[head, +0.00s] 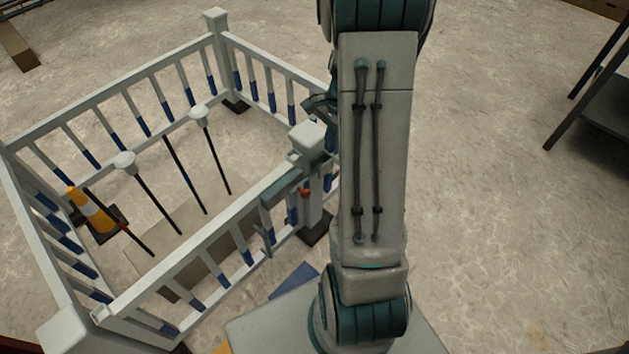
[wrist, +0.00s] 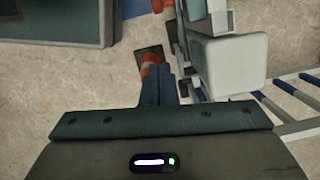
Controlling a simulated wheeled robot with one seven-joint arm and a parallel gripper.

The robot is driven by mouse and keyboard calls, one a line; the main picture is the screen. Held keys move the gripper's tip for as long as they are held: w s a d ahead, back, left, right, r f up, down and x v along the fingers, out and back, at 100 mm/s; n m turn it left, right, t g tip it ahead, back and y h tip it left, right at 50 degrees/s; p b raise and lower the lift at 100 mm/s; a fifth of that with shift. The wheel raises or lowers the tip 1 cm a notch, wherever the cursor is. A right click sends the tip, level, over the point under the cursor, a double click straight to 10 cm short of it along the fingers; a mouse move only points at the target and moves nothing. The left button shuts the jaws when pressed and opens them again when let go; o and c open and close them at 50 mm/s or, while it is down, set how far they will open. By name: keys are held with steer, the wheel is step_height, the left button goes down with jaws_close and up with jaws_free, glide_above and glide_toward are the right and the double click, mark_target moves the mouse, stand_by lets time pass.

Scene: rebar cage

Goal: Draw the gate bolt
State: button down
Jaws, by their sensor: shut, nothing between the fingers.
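The white gate (head: 225,225) closes the near side of the cage, beside a capped post (head: 308,142). The bolt's red knob (head: 305,192) sits on the gate's outer face by this post, on grey hardware (head: 281,197). My gripper (wrist: 160,85) is shut and empty, next to the post cap (wrist: 235,65) in the wrist view. An orange-red and white patch lies at its fingertips; I cannot tell whether they touch anything. Another small red patch shows at that view's top edge. In the head view my arm mostly hides the gripper.
White railings with blue-based bars surround an orange cone (head: 92,208) and several upright dark rods, some capped. A dark table (head: 600,105) stands far right. Rails (wrist: 295,100) run right of the post in the wrist view.

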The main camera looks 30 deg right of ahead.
steer(key=s+a+f+b, duration=0.1)
steer(key=a+f+b, duration=0.4)
steer(key=f, duration=0.6)
steer(key=shift+a+f+b, duration=0.2)
steer(key=shift+f+b, duration=0.1)
steer(key=shift+b, duration=0.05)
